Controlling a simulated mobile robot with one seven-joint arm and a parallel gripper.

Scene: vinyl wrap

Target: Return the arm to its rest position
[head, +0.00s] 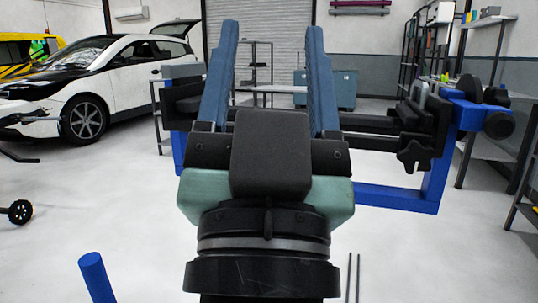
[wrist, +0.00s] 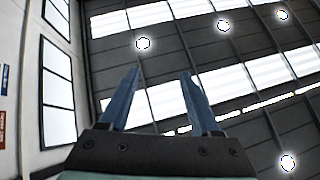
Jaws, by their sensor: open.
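My gripper (head: 273,75) is raised in the middle of the head view, with its two blue fingers pointing up and spread wide apart. Nothing is between the fingers. In the wrist view my gripper (wrist: 160,98) is also open and empty, against the ceiling with its lamps and bright panels. My dark wrist and the pale green gripper body fill the lower middle of the head view and hide part of what stands behind.
A blue-framed stand with black clamps (head: 425,192) is behind my gripper. A white and black car (head: 115,75) stands at the left. Shelves (head: 490,70) line the right wall. A teal cabinet (head: 342,88) stands at the back. Pale floor (head: 110,205) is open at left.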

